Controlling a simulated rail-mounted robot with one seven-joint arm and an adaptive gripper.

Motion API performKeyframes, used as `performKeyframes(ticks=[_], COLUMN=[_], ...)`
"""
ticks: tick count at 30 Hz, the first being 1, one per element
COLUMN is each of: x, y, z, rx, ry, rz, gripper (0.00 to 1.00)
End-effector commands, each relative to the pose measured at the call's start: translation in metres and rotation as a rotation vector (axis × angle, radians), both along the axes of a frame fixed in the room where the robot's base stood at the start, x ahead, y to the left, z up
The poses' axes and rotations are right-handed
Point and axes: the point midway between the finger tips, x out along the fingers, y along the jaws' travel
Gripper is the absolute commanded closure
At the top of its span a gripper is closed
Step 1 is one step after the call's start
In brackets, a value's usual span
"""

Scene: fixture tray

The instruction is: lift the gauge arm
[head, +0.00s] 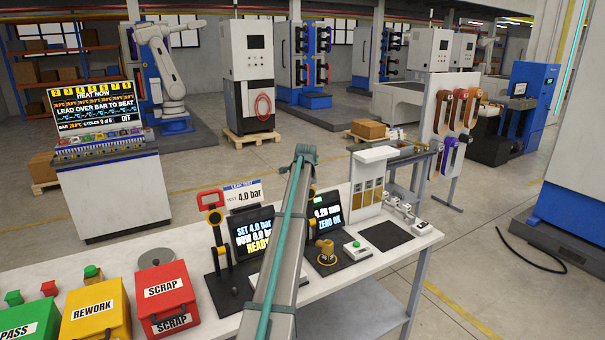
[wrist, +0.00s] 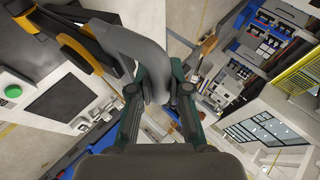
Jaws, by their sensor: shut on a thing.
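In the wrist view, my gripper (wrist: 160,92) has its two dark green fingers closed around a smooth grey curved piece. It appears to be part of the gauge arm (wrist: 148,55), with yellow and black bars running to the upper left. In the head view, my own arm crosses the bench and hides the grip. The gauge station there has a brass-coloured part (head: 325,249) on a black base and a screen (head: 328,209) reading ZERO OK. How high the gauge arm stands cannot be told.
A red-handled lever (head: 211,200) and a leak test screen (head: 252,232) stand left of my arm. Red (head: 163,295) and yellow (head: 95,312) bins sit at the bench's left. A green-button box (head: 356,249) and dark mat (head: 386,236) lie to the right.

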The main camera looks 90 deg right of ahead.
Motion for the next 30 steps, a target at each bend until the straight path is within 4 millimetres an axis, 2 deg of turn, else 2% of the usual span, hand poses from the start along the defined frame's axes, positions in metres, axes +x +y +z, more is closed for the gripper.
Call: performKeyframes(ticks=[4, 5, 7, 8, 20, 25, 30], x=[0.000, 0.000, 0.000, 0.000, 0.000, 0.001, 0.001], y=[-0.001, -0.001, -0.001, -0.001, 0.005, 0.023, 0.049], z=[0.003, 0.003, 0.002, 0.002, 0.005, 0.018, 0.040], rx=[-0.005, -0.005, -0.005, -0.004, -0.003, -0.003, -0.004], ry=[0.002, 0.002, 0.001, 0.001, 0.001, 0.001, 0.000], rz=[0.001, 0.001, 0.002, 0.002, 0.001, 0.001, 0.001], gripper=[1.00, 0.78, 0.67, 0.65, 0.65, 0.65, 0.65])
